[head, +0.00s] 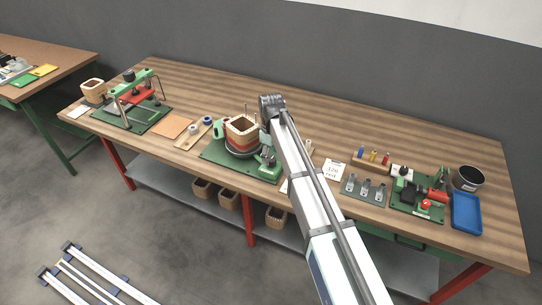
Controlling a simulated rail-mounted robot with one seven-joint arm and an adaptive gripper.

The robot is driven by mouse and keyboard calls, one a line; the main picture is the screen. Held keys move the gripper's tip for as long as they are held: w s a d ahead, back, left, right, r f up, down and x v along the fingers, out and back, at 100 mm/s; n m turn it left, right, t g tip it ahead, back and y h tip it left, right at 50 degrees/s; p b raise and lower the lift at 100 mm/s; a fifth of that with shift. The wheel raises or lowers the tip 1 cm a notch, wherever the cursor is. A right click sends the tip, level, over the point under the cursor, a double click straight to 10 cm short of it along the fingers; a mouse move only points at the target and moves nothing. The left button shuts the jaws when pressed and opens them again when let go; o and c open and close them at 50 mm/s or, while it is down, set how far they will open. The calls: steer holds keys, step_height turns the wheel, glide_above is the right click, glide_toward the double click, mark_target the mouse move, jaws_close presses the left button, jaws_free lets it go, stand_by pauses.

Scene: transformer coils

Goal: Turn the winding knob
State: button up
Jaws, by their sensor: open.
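The winding station has a green base (212,152) and stands at the middle of the bench. A square wooden coil former (242,128) sits on its dark round turntable. A small green and grey mechanism (267,158) stands at the base's right side. I cannot make out the winding knob clearly; my arm covers part of that side. My gripper (266,119) is at the dark end of my arm, just right of and above the former. Its jaws are open, but the fingertips are small and partly hidden. I cannot tell whether it touches anything.
A green press with a red plate (138,97) stands at the left. A card reading "120" (333,169), a wooden spool rack (371,160), a green fixture (418,205), a blue tray (466,213) and a dark pot (468,178) are at the right. The bench's back strip is clear.

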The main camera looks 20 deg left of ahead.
steer(key=shift+f, duration=1.1)
steer(key=shift+c, duration=0.3)
steer(key=c, duration=1.1)
